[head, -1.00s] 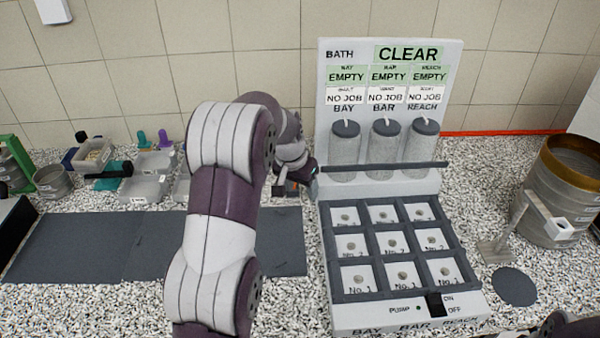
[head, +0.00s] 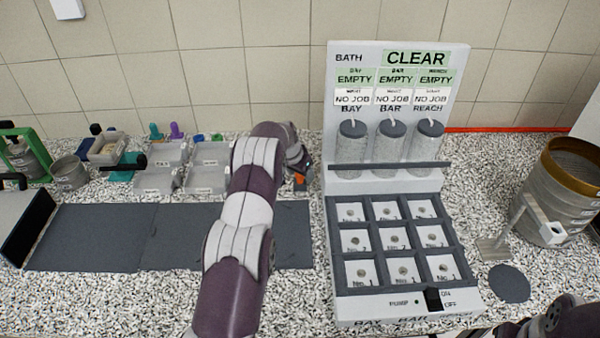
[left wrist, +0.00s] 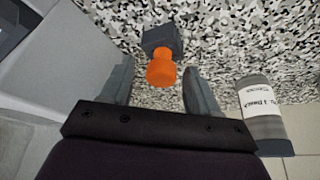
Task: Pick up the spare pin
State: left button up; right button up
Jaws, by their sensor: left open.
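The spare pin seems to be the piece with an orange round head (left wrist: 161,69) standing on a small dark grey block (left wrist: 161,41) in the left wrist view. In the head view a bit of orange (head: 299,180) shows just left of the bath unit, beside my left gripper (head: 301,170). In the left wrist view my left gripper (left wrist: 158,72) is open, with one finger on each side of the orange head and a gap to both. Its fingers hold nothing. My right gripper is outside both views; only part of that arm shows at the bottom right.
The bath unit (head: 336,240) with its grid of cells stands close to the right. A labelled grey cylinder (left wrist: 262,110) lies near the right finger in the wrist view. Dark mats (head: 90,235) and trays (head: 206,181) are to the left. A sieve stack (head: 565,190) stands far right.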

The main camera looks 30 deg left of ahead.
pick_arm(q)
jog(key=shift+w+f, duration=0.25)
jog(key=shift+f, duration=0.05)
jog(key=shift+s+r, duration=0.1)
jog(key=c, duration=1)
jog(key=shift+o, duration=0.2)
jog(key=shift+r, duration=0.2)
notch_tip(320, 180, up, 14)
jog(key=shift+p, duration=0.4)
